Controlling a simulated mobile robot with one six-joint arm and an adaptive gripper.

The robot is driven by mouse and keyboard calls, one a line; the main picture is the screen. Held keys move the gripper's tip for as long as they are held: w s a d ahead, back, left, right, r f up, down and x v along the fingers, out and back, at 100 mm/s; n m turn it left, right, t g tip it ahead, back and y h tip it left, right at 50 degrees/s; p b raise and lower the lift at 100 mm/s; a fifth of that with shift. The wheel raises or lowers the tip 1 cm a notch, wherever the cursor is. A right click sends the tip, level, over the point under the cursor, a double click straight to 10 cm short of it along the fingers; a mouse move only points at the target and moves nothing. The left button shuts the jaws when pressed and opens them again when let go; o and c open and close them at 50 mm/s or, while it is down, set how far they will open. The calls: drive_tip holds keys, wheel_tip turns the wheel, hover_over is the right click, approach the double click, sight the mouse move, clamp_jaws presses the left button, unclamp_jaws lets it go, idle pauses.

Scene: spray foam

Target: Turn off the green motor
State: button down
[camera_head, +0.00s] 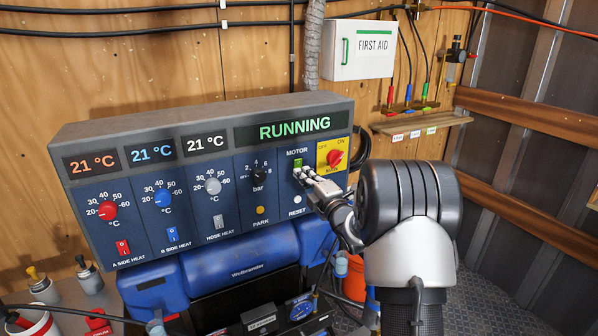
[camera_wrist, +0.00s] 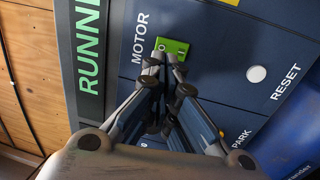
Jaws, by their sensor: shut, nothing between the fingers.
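The green motor switch (camera_head: 298,162) sits under the MOTOR label on the dark blue control panel (camera_head: 235,215). The display (camera_head: 293,129) above reads RUNNING in green. In the wrist view the green switch (camera_wrist: 172,46) shows just beyond my fingertips, with its lower part partly hidden by them. My gripper (camera_head: 303,175) is shut and empty, with its fingertips at the panel just below the switch. In the wrist view my gripper (camera_wrist: 168,75) points at the switch. I cannot tell whether the fingertips touch it.
A red rotary main switch (camera_head: 335,158) on a yellow plate is right of the motor switch. The white RESET button (camera_head: 297,199) is below, and the PARK button (camera_head: 261,210) is lower left. Several temperature knobs and rocker switches fill the panel's left side.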

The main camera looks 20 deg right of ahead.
sight(293, 162)
drive_tip(key=shift+w+a+r, duration=0.1)
drive_tip(key=shift+w+r, duration=0.05)
drive_tip(key=shift+w, duration=0.75)
drive_tip(key=shift+w+r, duration=0.1)
drive_tip(key=shift+w, duration=0.75)
drive_tip(key=shift+w+r+g+p, duration=0.3)
drive_tip(key=shift+w+r+p, duration=0.05)
drive_tip(key=shift+r, duration=0.05)
drive_tip(key=shift+f, duration=0.3)
